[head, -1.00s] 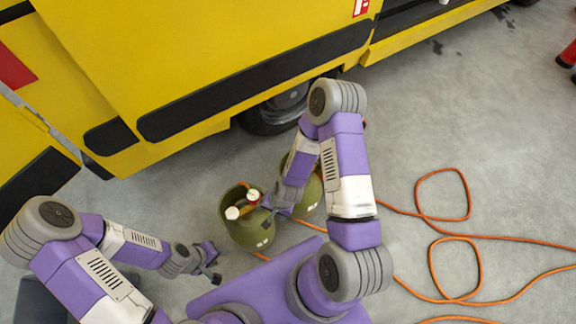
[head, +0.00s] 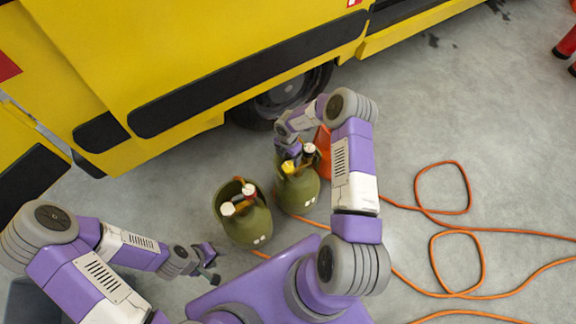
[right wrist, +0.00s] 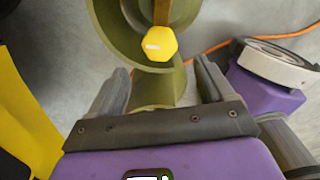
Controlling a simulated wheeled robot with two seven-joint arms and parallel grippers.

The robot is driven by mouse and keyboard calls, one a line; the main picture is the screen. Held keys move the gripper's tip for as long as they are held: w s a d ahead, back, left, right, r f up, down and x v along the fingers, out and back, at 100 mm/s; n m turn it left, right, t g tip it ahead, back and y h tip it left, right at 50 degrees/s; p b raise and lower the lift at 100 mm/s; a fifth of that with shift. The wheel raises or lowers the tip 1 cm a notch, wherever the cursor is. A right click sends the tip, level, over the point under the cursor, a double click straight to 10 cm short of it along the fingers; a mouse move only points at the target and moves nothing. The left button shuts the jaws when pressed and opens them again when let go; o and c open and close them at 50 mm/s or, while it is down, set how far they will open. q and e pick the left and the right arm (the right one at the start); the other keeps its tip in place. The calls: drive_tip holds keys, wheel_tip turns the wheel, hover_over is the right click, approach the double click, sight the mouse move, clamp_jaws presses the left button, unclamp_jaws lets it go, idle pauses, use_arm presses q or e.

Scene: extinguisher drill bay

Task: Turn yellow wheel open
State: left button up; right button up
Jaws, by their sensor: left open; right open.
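The yellow wheel (head: 288,167) sits on top of the right-hand olive gas cylinder (head: 298,192). The right wrist view shows the yellow wheel (right wrist: 157,44) close up, at the end of an orange-brown stem inside the cylinder's collar (right wrist: 110,40). My right gripper (head: 291,150) is right above this cylinder. Its two fingers (right wrist: 162,88) are open, with the wheel ahead of them and between their lines; I see no contact. My left gripper (head: 211,262) is open and empty, low at the left, in front of the other cylinder.
A second olive cylinder (head: 245,222) with white and red-and-white caps stands just left. An orange hose (head: 440,238) loops over the floor at right. A yellow vehicle (head: 190,60) stands behind. An orange cone (head: 323,140) is partly hidden by my right arm.

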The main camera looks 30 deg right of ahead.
sight(288, 167)
wheel_tip(288, 167, down, 7)
drive_tip(key=b, duration=0.3)
drive_tip(key=shift+f, duration=0.2)
drive_tip(key=c, duration=1)
drive_tip(key=shift+c, duration=0.2)
